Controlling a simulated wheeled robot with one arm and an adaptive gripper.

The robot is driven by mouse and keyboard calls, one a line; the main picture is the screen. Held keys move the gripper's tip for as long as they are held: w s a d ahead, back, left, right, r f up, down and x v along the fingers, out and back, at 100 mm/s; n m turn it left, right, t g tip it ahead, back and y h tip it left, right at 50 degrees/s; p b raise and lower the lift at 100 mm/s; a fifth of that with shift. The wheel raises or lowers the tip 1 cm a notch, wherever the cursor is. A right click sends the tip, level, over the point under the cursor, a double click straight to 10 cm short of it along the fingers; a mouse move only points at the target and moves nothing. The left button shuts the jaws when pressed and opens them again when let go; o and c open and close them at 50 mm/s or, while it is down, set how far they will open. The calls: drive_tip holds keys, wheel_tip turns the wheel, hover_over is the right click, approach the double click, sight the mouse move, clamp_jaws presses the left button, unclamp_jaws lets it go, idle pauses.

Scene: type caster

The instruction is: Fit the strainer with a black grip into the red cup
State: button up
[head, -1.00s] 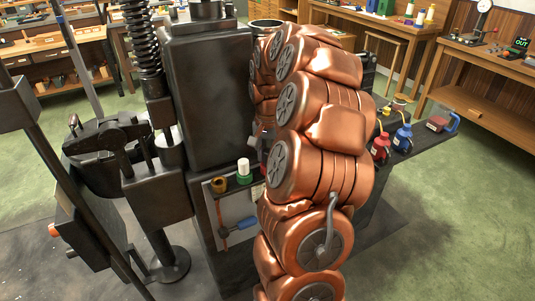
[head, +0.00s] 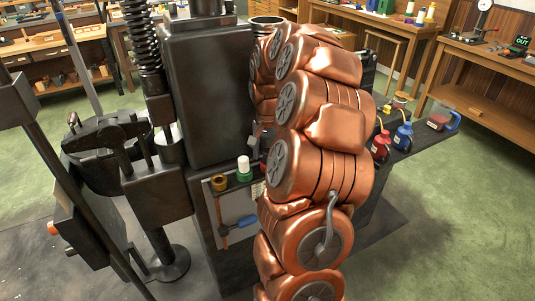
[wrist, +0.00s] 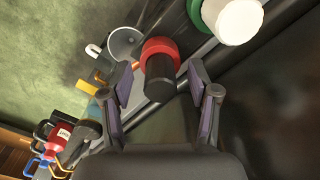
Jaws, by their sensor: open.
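My gripper (wrist: 163,88) is open in the wrist view, with a finger on each side of an upright black grip (wrist: 158,80). A red round part (wrist: 160,51) sits directly behind the black grip. I cannot tell whether this is the red cup or a collar of the strainer. No strainer mesh shows clearly. A grey, open-mouthed vessel (wrist: 125,42) stands just left of the red part, apart from my left finger. In the head view, my copper-coloured arm hides most of the gripper and the spot beneath it.
A green container with a white lid (head: 244,168) also shows in the wrist view (wrist: 238,20), right of the gripper. A brown container (head: 219,182) stands beside it. Red (head: 380,146) and blue (head: 403,137) cans stand on the bench beyond my arm. A dark machine column rises left.

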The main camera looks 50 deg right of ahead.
sight(267, 151)
wheel_tip(267, 151, up, 11)
drive_tip(key=shift+f, duration=0.1)
drive_tip(key=shift+r, duration=0.6)
idle(0.4)
drive_tip(key=s+a+n, duration=0.3)
drive_tip(key=a+n, duration=0.1)
drive_tip(key=a, duration=0.7)
drive_tip(key=s+a+n, duration=0.4)
drive_tip(key=a, duration=0.7)
drive_tip(key=s+a+f+n+g, duration=0.1)
drive_tip(key=s+a+f+n, duration=0.1)
drive_tip(key=s+a, duration=0.3)
drive_tip(key=s+a+f+n+p, duration=0.1)
drive_tip(key=s+a+f+n, duration=0.2)
drive_tip(key=s, duration=0.8)
wheel_tip(267, 151, down, 2)
drive_tip(key=shift+s+a+f+g, duration=0.3)
drive_tip(key=shift+a+g, duration=0.1)
drive_tip(key=shift+a, duration=0.65)
